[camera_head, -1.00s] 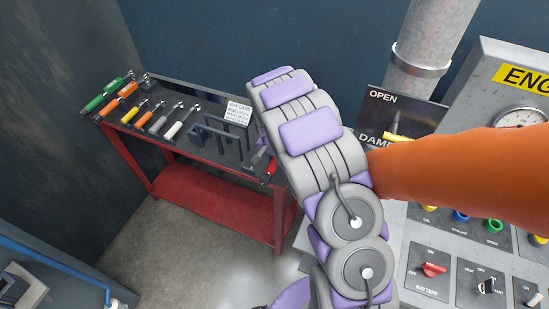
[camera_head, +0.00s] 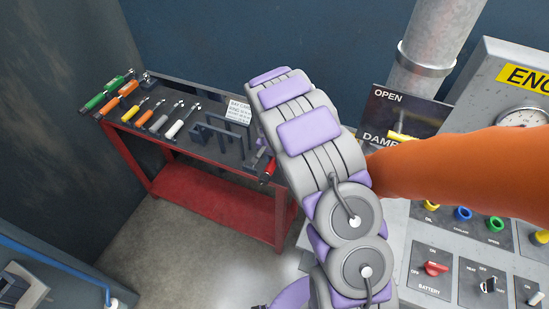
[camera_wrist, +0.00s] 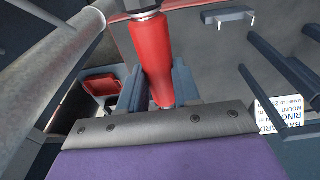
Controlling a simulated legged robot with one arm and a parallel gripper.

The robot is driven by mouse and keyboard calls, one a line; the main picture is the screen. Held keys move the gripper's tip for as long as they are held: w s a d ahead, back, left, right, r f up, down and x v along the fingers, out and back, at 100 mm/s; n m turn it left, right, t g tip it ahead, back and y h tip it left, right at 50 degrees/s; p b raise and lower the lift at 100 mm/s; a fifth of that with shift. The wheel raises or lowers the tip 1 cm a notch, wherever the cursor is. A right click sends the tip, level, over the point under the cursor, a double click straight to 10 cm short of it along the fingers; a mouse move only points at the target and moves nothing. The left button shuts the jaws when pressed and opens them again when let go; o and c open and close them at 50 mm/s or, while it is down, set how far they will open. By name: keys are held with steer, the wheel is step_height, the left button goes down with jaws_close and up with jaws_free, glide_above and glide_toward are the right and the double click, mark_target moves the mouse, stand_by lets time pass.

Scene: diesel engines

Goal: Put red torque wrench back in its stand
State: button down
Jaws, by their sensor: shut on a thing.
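The red torque wrench's handle (camera_wrist: 152,45) runs between the two dark blue-grey fingers of my gripper (camera_wrist: 157,88) in the wrist view. The fingers are shut on it. In the head view the red handle (camera_head: 269,170) shows at the cart's right end, just left of my arm; my gripper is mostly hidden there behind the arm. A dark rack of upright posts and bars, seemingly the stand (camera_head: 216,134), is on the cart top left of the handle. Its bars (camera_wrist: 262,97) show right of the handle in the wrist view. I cannot tell whether wrench and rack touch.
The red cart (camera_head: 205,167) has a dark top with several tools with coloured handles (camera_head: 140,109) at its left. A white card (camera_head: 238,110) stands behind the rack. A grey control panel (camera_head: 440,270) is on the right, with an orange pipe (camera_head: 460,172) passing beside my arm.

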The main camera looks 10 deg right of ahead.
steer(key=shift+a+f, duration=0.1)
steer(key=c, duration=0.7)
jaws_free()
steer(key=shift+d, duration=0.3)
steer(key=shift+a, duration=0.1)
steer(key=shift+o, duration=1.3)
steer(key=shift+a, duration=0.15)
steer(key=shift+r, duration=0.2)
steer(key=shift+r, duration=0.35)
